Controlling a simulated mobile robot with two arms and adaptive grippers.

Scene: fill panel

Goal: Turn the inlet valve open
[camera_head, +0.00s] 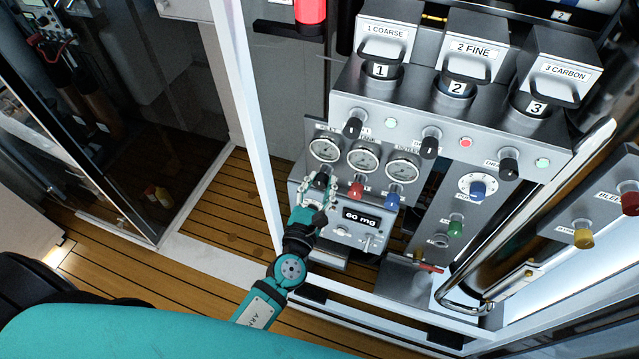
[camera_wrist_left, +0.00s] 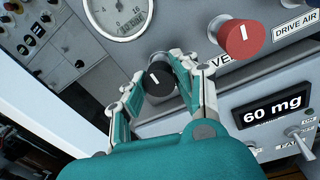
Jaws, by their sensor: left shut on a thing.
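The black round knob (camera_wrist_left: 160,82) with a white pointer line sits on the grey panel below the leftmost gauge; its label is mostly hidden, with only "VE" showing in the wrist view. In the head view the knob (camera_head: 321,179) is partly covered by my gripper. My left gripper (camera_wrist_left: 158,74), teal and white, has one finger on each side of the knob and is shut on it; it also shows in the head view (camera_head: 318,188). The pointer line runs slightly tilted from upright. My right gripper is in neither view.
A red knob (camera_head: 356,190) and a blue knob (camera_head: 393,195) sit close to the right in the same row. Gauges (camera_head: 362,160) are above. A display reading "60 mg" (camera_head: 360,219) and a toggle switch (camera_wrist_left: 299,139) are below. A white post (camera_head: 258,150) stands left.

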